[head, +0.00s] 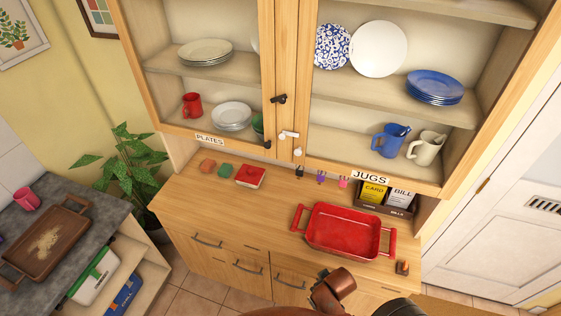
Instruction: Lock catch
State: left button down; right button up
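A wall cabinet with two wood-framed doors fills the upper part of the head view; its left door frame (268,60) and right door frame (296,70) meet near the middle. A white catch (288,135) sits across the meeting stiles low down. A black fitting (278,99) sits above it, and a small black fitting (267,144) and a white knob (297,152) sit below. Whether the catch is engaged is too small to tell. A copper-coloured part and a dark part show at the bottom edge, probably mine. No gripper fingers show.
A wooden counter (190,190) below holds a red tray (345,229), a red box (250,176), small blocks and a bill rack (386,207). Plates, mugs and jugs stand inside the cabinet. A side table with a brown tray (45,245) stands left, beside a plant (130,165).

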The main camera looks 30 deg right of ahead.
jog(key=w+d+r+m+t+h+p, duration=0.1)
jog(key=w+d+r+t+h, duration=0.1)
jog(key=w+r, duration=0.65)
jog(key=w+d+r+m+t+h+p, duration=0.1)
jog(key=w+r+t+h, duration=0.1)
jog(key=w+r, duration=0.65)
jog(key=m+t+h+p, duration=0.35)
jog(key=m+h, duration=0.25)
jog(key=h, duration=0.3)
send_near(282, 102)
jog(key=shift+t, duration=0.25)
jog(key=x, duration=0.7)
jog(key=shift+d, duration=0.2)
jog(key=shift+w+d+f, duration=0.1)
jog(key=shift+w+d, duration=0.3)
jog(key=shift+d, duration=0.05)
jog(key=shift+c, duration=0.6)
